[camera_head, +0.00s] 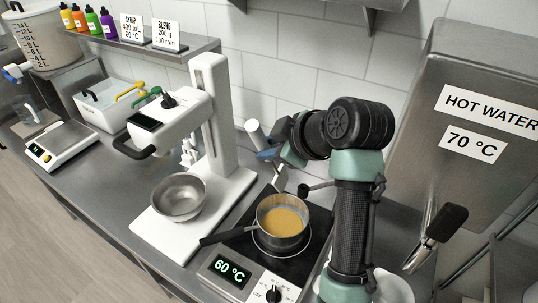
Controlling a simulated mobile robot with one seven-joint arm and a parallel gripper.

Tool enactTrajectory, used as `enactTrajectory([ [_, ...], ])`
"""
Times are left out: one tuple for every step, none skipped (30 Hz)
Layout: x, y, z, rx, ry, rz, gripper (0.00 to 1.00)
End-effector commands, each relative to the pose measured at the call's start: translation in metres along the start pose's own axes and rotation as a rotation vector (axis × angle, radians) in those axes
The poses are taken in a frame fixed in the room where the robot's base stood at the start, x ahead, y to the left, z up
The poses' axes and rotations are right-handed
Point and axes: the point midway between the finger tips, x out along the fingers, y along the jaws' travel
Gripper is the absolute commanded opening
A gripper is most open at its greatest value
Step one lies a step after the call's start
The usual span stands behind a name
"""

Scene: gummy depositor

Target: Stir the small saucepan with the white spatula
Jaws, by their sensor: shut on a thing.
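The small saucepan (268,232) stands on the hot plate at lower middle, with yellow-orange liquid (283,220) in it. Its dark handle points to the left. My gripper (268,155) is above and behind the saucepan and is shut on the white spatula (254,130). The spatula's upper end sticks up past the fingers. Its lower part (279,181) slants down towards the saucepan's back rim. I cannot tell whether its tip is inside the pan or touching the liquid.
The hot plate display (231,270) reads 60 °C. A stand mixer (208,110) with a metal bowl (179,196) is to the left. A hot water tank (462,95) with a black-handled tap (444,223) is to the right. Scales (62,146) and a tub sit at far left.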

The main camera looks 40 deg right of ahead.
Motion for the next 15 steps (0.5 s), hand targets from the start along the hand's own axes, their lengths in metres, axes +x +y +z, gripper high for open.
enactTrajectory([
  [0.008, -0.006, 0.008, 0.001, -0.001, -0.001, 0.00],
  [0.012, -0.008, 0.011, 0.000, -0.001, -0.001, 0.00],
  [0.015, -0.009, 0.013, 0.000, 0.000, 0.000, 0.00],
  [0.016, -0.010, 0.015, 0.000, 0.000, 0.000, 0.00],
  [0.017, -0.011, 0.016, -0.001, 0.000, 0.000, 0.00],
  [0.018, -0.012, 0.016, -0.001, 0.000, 0.000, 0.00],
  [0.018, -0.013, 0.017, -0.001, 0.000, 0.001, 0.00],
  [0.019, -0.013, 0.017, -0.001, 0.000, 0.001, 0.00],
  [0.019, -0.014, 0.017, -0.001, 0.000, 0.001, 0.00],
  [0.019, -0.015, 0.017, -0.001, 0.000, 0.001, 0.00],
  [0.020, -0.016, 0.018, -0.001, 0.000, 0.001, 0.00],
  [0.021, -0.017, 0.018, -0.001, 0.000, 0.001, 0.00],
  [0.021, -0.019, 0.019, -0.001, 0.000, 0.000, 0.00],
  [0.022, -0.020, 0.019, -0.002, 0.000, 0.000, 0.00],
  [0.023, -0.023, 0.020, -0.002, 0.000, 0.000, 0.00],
])
